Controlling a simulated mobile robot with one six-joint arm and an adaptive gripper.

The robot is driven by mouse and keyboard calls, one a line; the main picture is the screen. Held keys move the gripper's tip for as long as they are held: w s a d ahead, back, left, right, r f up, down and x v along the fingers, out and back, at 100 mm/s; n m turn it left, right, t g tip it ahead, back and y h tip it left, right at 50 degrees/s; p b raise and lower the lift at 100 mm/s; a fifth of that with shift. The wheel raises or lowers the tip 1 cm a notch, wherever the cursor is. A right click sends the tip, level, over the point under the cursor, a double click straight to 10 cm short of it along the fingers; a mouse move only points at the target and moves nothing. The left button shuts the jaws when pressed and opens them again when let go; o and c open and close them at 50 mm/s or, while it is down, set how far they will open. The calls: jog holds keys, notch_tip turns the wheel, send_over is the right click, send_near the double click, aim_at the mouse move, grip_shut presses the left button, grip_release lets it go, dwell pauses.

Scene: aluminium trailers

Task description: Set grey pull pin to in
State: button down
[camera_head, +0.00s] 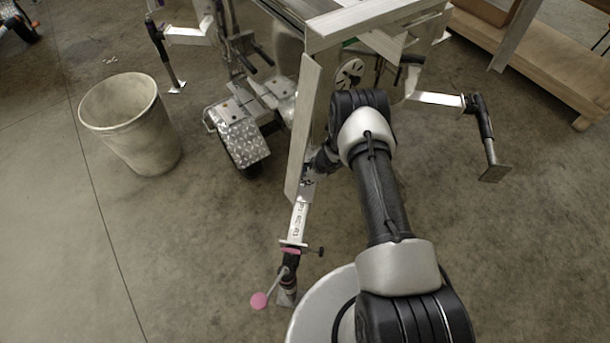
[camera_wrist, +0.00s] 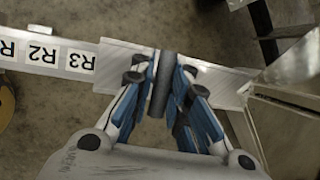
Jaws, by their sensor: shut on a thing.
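The grey pull pin (camera_wrist: 160,100) shows in the wrist view as a dark grey cylinder standing out from a metal bracket (camera_wrist: 118,58). My gripper (camera_wrist: 166,74) has its blue-padded fingers on both sides of the pin and is shut on it. A pale bar (camera_wrist: 45,57) with labels R2 and R3 runs left from the bracket. In the head view the labelled bar (camera_head: 298,218) slopes down from the trailer frame (camera_head: 308,115). My gripper end is at the top of this bar, and my arm hides part of it. I cannot make out the pin there. How deep the pin sits is unclear.
A jack leg with a pink ball knob (camera_head: 259,300) stands at the bar's lower end. A pale bin (camera_head: 128,122) stands at left. A support leg (camera_head: 487,135) juts out at right, near a wooden bench (camera_head: 530,60). The floor between is clear.

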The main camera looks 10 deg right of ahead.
jog(key=shift+w+d+f, duration=0.1)
jog(key=shift+w+f, duration=0.1)
jog(key=shift+f, duration=1.2)
jog(key=c, duration=1.7)
grip_release()
jog(key=shift+f, duration=0.15)
jog(key=shift+o, duration=0.6)
jog(key=shift+s, duration=0.1)
jog(key=v, duration=1.2)
